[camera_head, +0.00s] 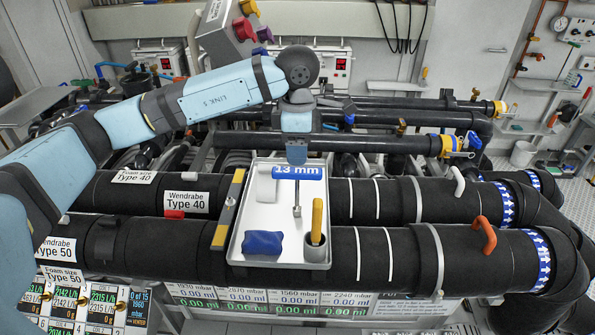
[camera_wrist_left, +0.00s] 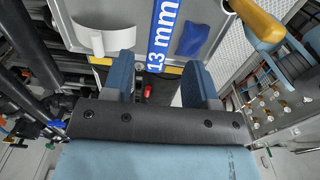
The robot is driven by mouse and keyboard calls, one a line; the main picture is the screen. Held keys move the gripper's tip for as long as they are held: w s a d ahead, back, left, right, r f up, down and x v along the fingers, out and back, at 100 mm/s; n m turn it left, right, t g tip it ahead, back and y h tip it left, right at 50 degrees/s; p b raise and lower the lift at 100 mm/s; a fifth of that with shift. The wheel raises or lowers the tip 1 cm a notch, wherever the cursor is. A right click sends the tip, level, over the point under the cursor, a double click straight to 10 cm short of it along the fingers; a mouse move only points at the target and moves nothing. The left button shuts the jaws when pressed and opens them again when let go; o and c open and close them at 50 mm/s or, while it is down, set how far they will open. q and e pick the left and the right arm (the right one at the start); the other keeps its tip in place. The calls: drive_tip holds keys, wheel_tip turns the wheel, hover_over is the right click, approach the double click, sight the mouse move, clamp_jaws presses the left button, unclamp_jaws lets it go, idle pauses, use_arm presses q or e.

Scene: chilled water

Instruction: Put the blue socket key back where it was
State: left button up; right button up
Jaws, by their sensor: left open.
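The blue socket key, a T-shaped tool with a blue handle marked "13 mm" (camera_head: 300,173) and a metal shaft (camera_head: 297,205), lies at the far edge of a white tray (camera_head: 285,219) on the black pipes. My left gripper (camera_head: 297,158) is directly above the handle, pointing down. In the left wrist view its jaws (camera_wrist_left: 161,75) are apart, and the handle's near end (camera_wrist_left: 162,30) shows between the two fingers. I cannot tell whether they touch it. My right gripper is not in view.
The tray also holds a blue cloth-like bundle (camera_head: 263,242), a grey cup (camera_head: 316,249) with a yellow-handled tool (camera_head: 317,218), and a white curved piece (camera_head: 264,190). A yellow-and-black bar (camera_head: 228,210) runs along the tray's left side. Pipes with an orange handle (camera_head: 484,235) lie to the right.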

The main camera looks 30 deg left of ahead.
use_arm(q)
wheel_tip(320, 180, up, 4)
drive_tip(key=shift+b, duration=0.35)
drive_tip(key=shift+r, duration=0.35)
drive_tip(key=shift+s+f, duration=0.1)
